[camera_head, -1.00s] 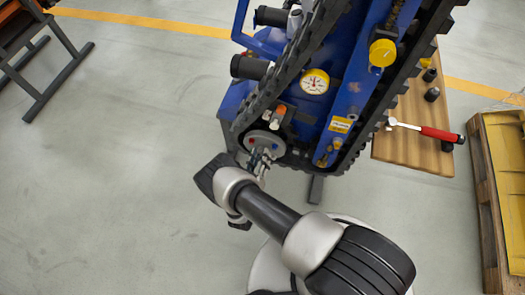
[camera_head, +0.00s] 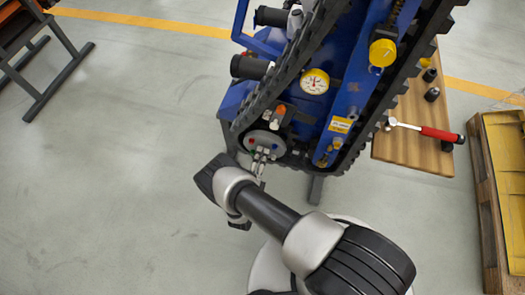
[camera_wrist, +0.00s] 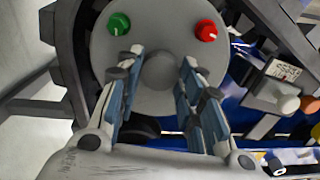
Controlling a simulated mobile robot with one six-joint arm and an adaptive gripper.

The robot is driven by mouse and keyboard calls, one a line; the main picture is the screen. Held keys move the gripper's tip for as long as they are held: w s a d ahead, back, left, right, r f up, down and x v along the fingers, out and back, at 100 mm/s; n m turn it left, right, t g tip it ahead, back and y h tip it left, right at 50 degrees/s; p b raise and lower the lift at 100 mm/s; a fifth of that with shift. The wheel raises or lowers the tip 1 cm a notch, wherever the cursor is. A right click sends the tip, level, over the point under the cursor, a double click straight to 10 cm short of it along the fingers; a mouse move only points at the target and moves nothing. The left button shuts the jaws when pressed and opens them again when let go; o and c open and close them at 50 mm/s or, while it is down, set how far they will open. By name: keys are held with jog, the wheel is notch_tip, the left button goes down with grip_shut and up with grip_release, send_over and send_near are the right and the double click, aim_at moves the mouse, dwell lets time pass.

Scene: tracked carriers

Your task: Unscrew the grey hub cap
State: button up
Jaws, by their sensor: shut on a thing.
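The grey hub cap (camera_wrist: 160,71) is a small round grey knob at the middle of a lighter grey round plate (camera_wrist: 162,35) in the wrist view. My gripper (camera_wrist: 159,64) has one fingertip on each side of the cap and is shut on it. In the head view my gripper (camera_head: 262,158) reaches up to the round plate (camera_head: 266,140) at the lower end of the carrier's track. The cap itself is hidden by the fingers there.
A green knob (camera_wrist: 119,23) and a red knob (camera_wrist: 206,30) sit on the plate above the fingers. The blue tracked carrier (camera_head: 343,92) has a gauge (camera_head: 315,81) and yellow caps. A wooden bench (camera_head: 410,146) with a red-handled tool (camera_head: 437,133) stands right.

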jog(key=n, duration=0.3)
jog(key=n, duration=1)
jog(key=o, duration=0.9)
jog(key=shift+o, duration=0.2)
